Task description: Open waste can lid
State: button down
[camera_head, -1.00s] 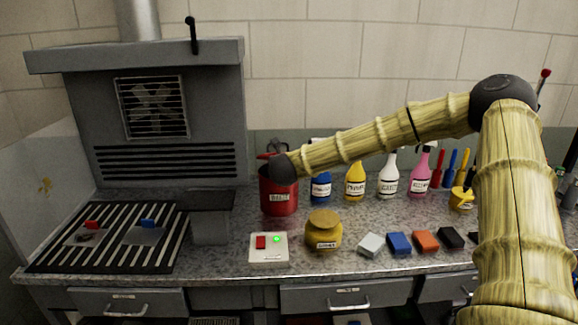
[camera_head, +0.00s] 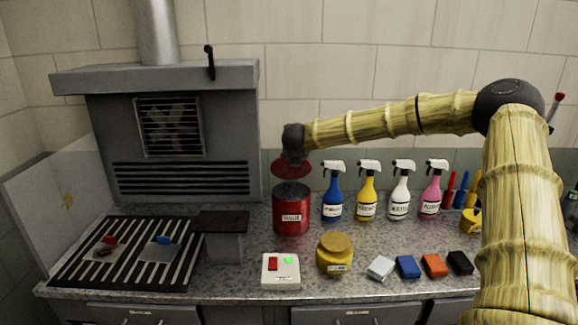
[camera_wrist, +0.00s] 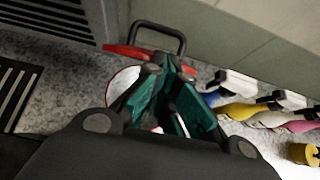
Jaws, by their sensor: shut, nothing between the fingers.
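The red waste can (camera_head: 291,213) stands on the counter with its dark mouth showing at the top. Its red lid (camera_head: 289,169) is raised above and behind the mouth, partly hidden by my gripper. In the wrist view, the lid (camera_wrist: 130,51) shows as a red edge with a black loop handle (camera_wrist: 165,32) beyond the fingers. The can's pale round mouth (camera_wrist: 122,86) lies below them. My gripper (camera_head: 293,155) is above the can, in front of the lid. Its teal fingers (camera_wrist: 172,92) are shut with nothing between them; I cannot tell whether they touch the lid.
Spray bottles (camera_head: 332,195) stand right of the can. A yellow jar (camera_head: 334,256) and a white switch box (camera_head: 281,270) sit in front. Several coloured blocks (camera_head: 407,267) lie front right. A grey hood (camera_head: 180,140) and a slatted grill (camera_head: 120,255) are at left.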

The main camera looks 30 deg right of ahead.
jog(key=shift+w+d+r+b, duration=0.25)
jog(key=shift+w+d+r, duration=0.3)
jog(key=shift+w, duration=0.4)
jog(key=shift+w+d+r+b, duration=0.2)
jog(key=shift+w+d+r, duration=0.35)
jog(key=shift+w, duration=0.35)
jog(key=shift+w+d+r+b, duration=0.25)
jog(key=shift+w+d+r, duration=0.25)
jog(key=shift+w, duration=0.45)
jog(key=shift+d+f, duration=0.1)
jog(key=shift+f, duration=0.1)
